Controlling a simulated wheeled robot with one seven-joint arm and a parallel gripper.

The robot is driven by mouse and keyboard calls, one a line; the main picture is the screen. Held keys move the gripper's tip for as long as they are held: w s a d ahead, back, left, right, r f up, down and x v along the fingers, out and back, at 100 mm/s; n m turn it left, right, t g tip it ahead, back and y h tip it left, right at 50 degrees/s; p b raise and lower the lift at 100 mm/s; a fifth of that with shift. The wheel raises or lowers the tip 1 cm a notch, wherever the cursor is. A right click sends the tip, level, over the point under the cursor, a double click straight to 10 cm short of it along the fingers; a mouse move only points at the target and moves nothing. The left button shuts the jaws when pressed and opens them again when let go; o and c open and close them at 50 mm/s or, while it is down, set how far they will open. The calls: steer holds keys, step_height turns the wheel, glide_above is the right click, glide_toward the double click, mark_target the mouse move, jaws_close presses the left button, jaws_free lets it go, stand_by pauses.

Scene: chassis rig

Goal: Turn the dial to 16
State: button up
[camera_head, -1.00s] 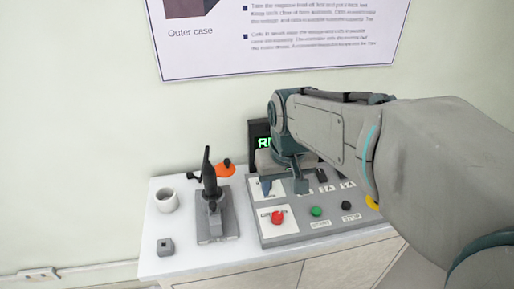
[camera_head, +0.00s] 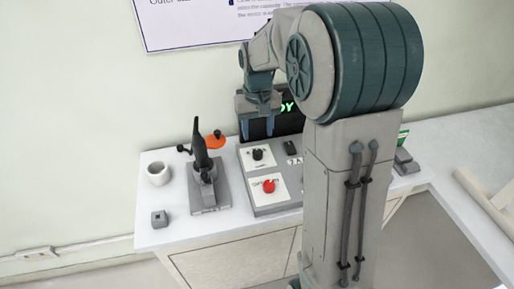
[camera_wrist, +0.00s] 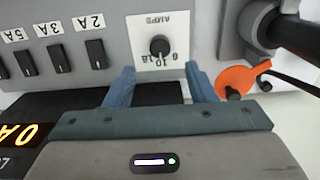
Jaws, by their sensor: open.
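The dial (camera_head: 257,154) is a small black knob on a white plate at the top left of the grey control panel (camera_head: 271,209). My gripper (camera_head: 257,130) is open and empty, just behind and above the dial in the head view. In the wrist view its blue fingertips (camera_wrist: 160,74) lie either side of the dial's line, apart from the knob.
A red button (camera_head: 268,186) sits in front of the dial. Several black switches (camera_wrist: 95,53) lie beside it. A dark display (camera_head: 287,123) with green letters stands behind. A black-handled device (camera_head: 208,187), orange disc (camera_head: 215,140) and white cup (camera_head: 158,173) are left of the panel.

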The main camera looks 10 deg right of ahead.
mark_target(258, 152)
step_height(258, 152, down, 8)
steer(key=shift+r, duration=0.15)
steer(key=c, duration=1)
